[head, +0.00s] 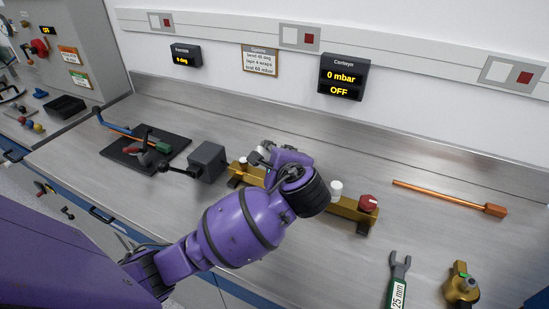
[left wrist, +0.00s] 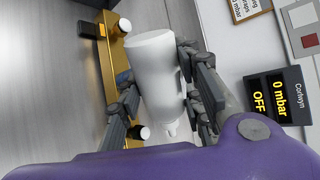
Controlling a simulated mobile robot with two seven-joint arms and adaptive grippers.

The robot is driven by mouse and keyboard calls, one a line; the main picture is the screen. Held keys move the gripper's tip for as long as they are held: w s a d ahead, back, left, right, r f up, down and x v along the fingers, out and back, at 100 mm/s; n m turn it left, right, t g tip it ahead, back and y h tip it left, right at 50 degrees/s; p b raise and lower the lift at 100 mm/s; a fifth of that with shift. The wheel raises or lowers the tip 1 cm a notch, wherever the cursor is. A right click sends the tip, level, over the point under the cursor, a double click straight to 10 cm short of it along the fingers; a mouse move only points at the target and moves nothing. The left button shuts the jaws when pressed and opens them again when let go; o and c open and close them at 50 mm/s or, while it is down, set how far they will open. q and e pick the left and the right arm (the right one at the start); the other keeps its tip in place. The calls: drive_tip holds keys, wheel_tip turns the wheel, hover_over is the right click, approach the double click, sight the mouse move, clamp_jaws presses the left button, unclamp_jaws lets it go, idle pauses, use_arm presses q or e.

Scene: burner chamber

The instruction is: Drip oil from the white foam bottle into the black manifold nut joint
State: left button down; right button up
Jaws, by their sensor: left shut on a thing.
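The white bottle (left wrist: 155,70) lies between the fingers of my left gripper (left wrist: 165,95) in the left wrist view. The gripper is shut on it. Its narrow nozzle points to the bottom of that picture, and the bottle appears to be on its side. In the head view my purple left wrist hides the gripper and bottle. The brass manifold (head: 347,208) runs behind and below the wrist, its middle covered. It also shows in the left wrist view (left wrist: 116,62), beside the bottle. A dark fitting with a white cap (left wrist: 145,133) sits near the nozzle; I cannot tell whether it is the nut joint.
A red knob (head: 368,203) and a white cap (head: 336,188) stand on the manifold's right part. A copper rod (head: 450,198), a green wrench (head: 398,278) and a brass fitting (head: 461,286) lie to the right. A grey block (head: 208,162) and black mat (head: 120,152) are left.

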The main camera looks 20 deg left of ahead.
idle(0.4)
use_arm(q)
drive_tip(key=shift+s+a+f+n+h, duration=0.1)
drive_tip(key=shift+f+n+h, duration=0.35)
drive_tip(key=shift+f, duration=0.2)
drive_tip(key=shift+a+f+n+t, duration=0.1)
drive_tip(key=shift+f+n+t, duration=0.1)
drive_tip(key=shift+n+t, duration=0.15)
drive_tip(key=shift+h, duration=0.25)
drive_tip(key=shift+f, duration=0.3)
drive_tip(key=shift+r, duration=4.55)
